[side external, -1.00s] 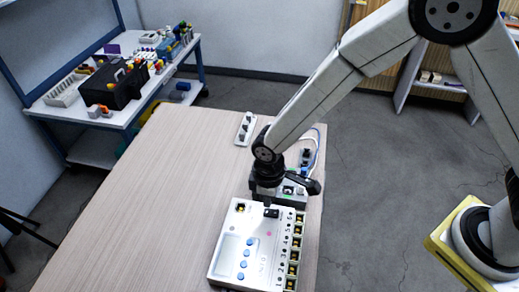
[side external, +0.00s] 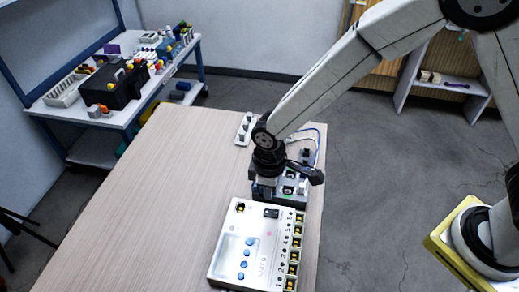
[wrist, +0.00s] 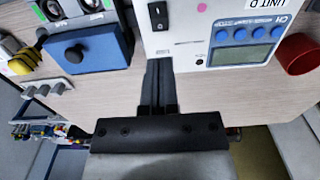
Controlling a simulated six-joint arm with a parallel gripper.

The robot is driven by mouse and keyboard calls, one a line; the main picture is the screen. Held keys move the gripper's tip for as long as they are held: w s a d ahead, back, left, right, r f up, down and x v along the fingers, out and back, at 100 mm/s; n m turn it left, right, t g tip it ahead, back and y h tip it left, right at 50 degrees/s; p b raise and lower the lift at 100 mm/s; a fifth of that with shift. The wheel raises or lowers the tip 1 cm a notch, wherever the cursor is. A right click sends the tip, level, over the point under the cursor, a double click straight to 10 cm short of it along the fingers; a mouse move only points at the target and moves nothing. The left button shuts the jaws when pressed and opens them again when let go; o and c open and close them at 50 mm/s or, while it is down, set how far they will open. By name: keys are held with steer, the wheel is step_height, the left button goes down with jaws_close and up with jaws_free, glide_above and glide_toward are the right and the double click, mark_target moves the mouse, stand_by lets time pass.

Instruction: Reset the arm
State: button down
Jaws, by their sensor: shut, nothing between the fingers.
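My gripper (side external: 258,198) points down just behind the far edge of the white device box (side external: 232,238) in the side external view. In the wrist view its two dark fingers (wrist: 158,62) lie together with nothing between them. The fingertips appear beside the white box, which also shows in the wrist view (wrist: 175,48) with a black switch, a small display and blue buttons. Whether the fingers touch anything cannot be told.
A white strip with knobs (side external: 243,129) lies at the table's far end. A blue cable (side external: 318,140) loops behind the gripper. The table's left side (side external: 160,200) is clear.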

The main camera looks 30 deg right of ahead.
steer(key=shift+d+r, duration=0.3)
steer(key=shift+d, duration=0.2)
steer(key=s+d+r+m+t, duration=0.1)
steer(key=s+d+r+m, duration=0.1)
steer(key=d, duration=0.5)
steer(key=s+d+r+m, duration=0.3)
steer(key=d+m, duration=0.1)
steer(key=d, duration=0.3)
steer(key=s+d+r+m+t, duration=0.1)
steer(key=s+d+r+m, duration=0.1)
steer(key=d, duration=0.5)
steer(key=shift+s+d+r+m+t, duration=0.15)
steer(key=shift+s+r+m+t, duration=0.2)
steer(key=shift+r+m, duration=0.2)
